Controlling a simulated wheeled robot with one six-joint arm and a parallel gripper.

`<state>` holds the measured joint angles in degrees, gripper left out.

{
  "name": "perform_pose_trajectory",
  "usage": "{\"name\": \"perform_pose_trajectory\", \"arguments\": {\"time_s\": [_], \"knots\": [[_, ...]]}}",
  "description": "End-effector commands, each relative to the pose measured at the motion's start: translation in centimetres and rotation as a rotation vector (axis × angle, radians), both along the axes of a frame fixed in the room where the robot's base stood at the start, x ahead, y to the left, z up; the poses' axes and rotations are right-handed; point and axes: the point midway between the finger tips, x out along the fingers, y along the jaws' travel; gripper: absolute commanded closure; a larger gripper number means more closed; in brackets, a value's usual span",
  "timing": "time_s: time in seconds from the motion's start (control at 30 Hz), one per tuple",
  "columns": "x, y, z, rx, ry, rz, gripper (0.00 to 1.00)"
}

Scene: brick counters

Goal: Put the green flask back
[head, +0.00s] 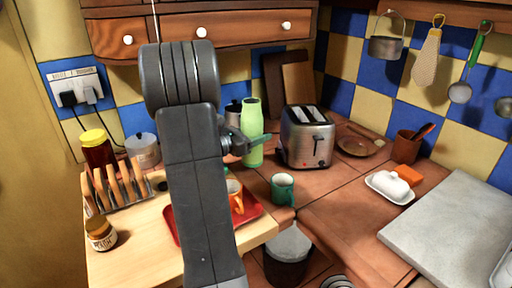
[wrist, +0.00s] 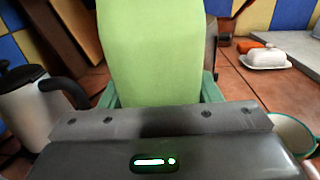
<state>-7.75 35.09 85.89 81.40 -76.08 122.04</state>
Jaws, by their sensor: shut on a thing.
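The green flask (head: 252,118) is upright at the back of the brown tiled counter, left of the toaster. In the wrist view the flask (wrist: 152,55) fills the middle, and its top and base are out of frame. My gripper (head: 258,141) is shut on the flask's body, with one green finger on each side in the wrist view (wrist: 160,95). I cannot tell whether the flask's base touches the counter. My arm hides part of the counter left of the flask.
The toaster (head: 308,138) stands close on the right and a pot (wrist: 38,105) close on the left. A green mug (head: 283,188) is in front. Dark and brown boards (head: 298,82) lean behind. A butter dish (head: 389,187) and grey slab (head: 450,222) are further right.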

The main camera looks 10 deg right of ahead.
Motion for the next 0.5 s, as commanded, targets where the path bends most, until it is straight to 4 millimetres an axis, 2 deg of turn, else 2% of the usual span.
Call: {"name": "perform_pose_trajectory", "arguments": {"time_s": [0.23, 0.5], "knots": [[0.0, 0.0, -3.9, 0.0, 0.001, 0.001, 0.81], [0.0, 0.0, -4.1, 0.0, -0.002, 0.001, 0.81]]}}
